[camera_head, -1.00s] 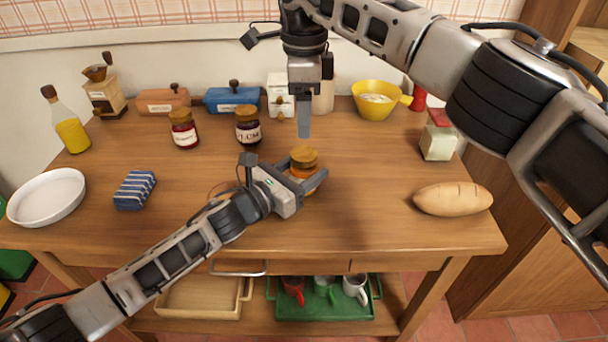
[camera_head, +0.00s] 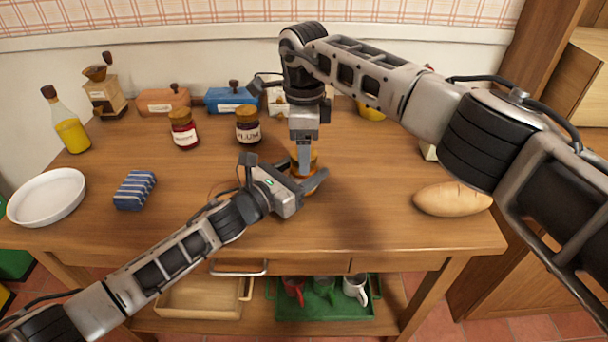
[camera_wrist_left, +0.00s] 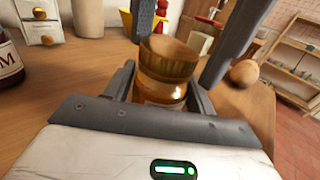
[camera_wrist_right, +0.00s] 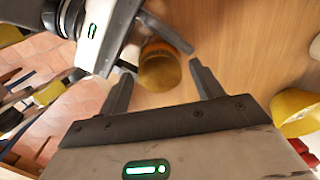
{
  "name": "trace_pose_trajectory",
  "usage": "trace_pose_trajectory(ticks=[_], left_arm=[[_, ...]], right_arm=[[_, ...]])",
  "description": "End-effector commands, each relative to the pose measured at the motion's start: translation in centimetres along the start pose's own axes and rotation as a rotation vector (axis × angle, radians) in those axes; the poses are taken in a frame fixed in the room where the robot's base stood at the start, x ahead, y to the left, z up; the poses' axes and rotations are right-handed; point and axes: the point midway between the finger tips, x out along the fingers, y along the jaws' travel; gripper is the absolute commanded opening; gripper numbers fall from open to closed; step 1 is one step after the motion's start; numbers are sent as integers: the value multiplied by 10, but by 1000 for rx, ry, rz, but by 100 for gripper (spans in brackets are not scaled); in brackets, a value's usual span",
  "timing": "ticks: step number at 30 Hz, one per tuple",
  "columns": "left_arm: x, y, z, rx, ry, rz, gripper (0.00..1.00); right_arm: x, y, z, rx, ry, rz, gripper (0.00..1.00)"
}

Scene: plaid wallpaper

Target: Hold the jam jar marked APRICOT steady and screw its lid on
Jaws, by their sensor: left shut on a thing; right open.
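An amber jam jar (camera_wrist_left: 165,90) with a golden-brown lid (camera_wrist_left: 168,55) on top stands upright on the table. Its label is mostly hidden, so I cannot read it. My left gripper (camera_head: 311,182) is shut around the jar's body, coming from the left. My right gripper (camera_head: 304,160) points straight down above the jar, largely covering the lid in the head view. In the right wrist view its open fingers (camera_wrist_right: 162,70) are on either side of the lid (camera_wrist_right: 158,74), with visible gaps. I cannot tell how tightly the lid sits.
A PLUM jar (camera_head: 248,127) and another dark red jar (camera_head: 183,132) stand behind, left of the grippers. A bread loaf (camera_head: 453,199) lies at right; a striped cloth (camera_head: 135,190) and white dish (camera_head: 47,198) are at left.

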Motion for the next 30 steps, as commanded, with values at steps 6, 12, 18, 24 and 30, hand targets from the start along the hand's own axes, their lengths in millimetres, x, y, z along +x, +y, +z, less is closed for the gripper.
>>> trace_pose_trajectory(ticks=[6,12,18,24,30], left_arm=[[0,0,0,0,1,1,0],[0,0,0,0,1,1,0],[0,0,0,0,1,1,0],[0,0,0,0,1,1,0],[0,0,0,0,1,1,0]], right_arm=[[0,0,0,0,0,0,44],[0,0,0,0,-1,0,20],[-1,0,0,91,-1,0,19],[-1,0,0,502,-1,-2,19],[-1,0,0,754,-3,-1,19]])
